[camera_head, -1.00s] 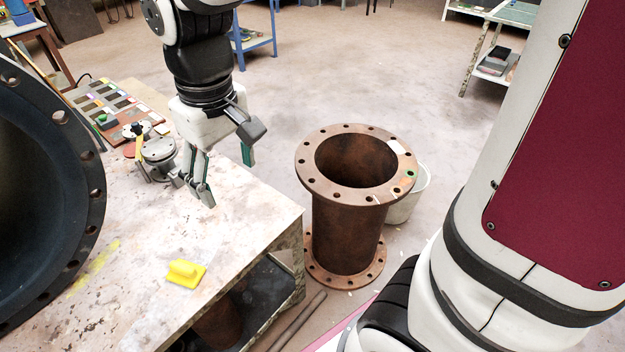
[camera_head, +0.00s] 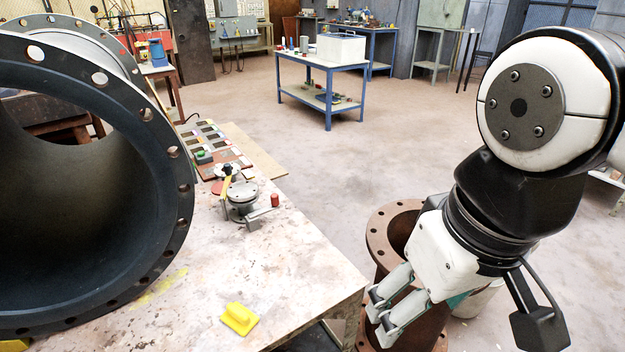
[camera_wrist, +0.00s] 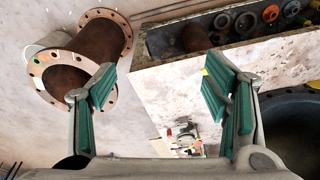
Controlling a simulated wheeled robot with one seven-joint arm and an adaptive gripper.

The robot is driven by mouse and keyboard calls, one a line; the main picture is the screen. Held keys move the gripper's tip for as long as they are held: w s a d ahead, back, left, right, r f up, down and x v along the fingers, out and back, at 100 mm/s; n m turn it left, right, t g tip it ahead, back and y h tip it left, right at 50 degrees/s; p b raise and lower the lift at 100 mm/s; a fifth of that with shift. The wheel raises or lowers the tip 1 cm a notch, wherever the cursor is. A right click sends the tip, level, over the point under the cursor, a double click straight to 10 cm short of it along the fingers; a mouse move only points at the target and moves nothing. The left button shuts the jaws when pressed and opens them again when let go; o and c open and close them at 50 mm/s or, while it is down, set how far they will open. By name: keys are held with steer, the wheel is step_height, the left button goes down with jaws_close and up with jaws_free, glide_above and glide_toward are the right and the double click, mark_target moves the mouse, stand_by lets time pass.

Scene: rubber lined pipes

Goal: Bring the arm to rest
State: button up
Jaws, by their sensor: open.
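My gripper (camera_head: 385,322) is at the right of the head view, in front of the rusty flanged pipe (camera_head: 381,242) and hiding part of it. In the wrist view my gripper (camera_wrist: 160,95) has its two green-padded fingers wide apart with nothing between them. The rusty pipe (camera_wrist: 96,42) shows at the upper left of the wrist view, beyond the left finger. I cannot tell whether the gripper touches the pipe.
A worktable (camera_head: 290,262) holds a large black flanged pipe (camera_head: 182,215), a yellow block (camera_head: 239,318), a metal valve-like part (camera_head: 243,200) and a sample board (camera_head: 215,152). A blue-framed table (camera_head: 326,98) stands farther back. The floor between is clear.

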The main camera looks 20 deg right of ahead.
step_height(320, 180, up, 12)
steer(key=t+p, duration=0.2)
steer(key=p, duration=0.8)
steer(key=shift+d+f, duration=0.15)
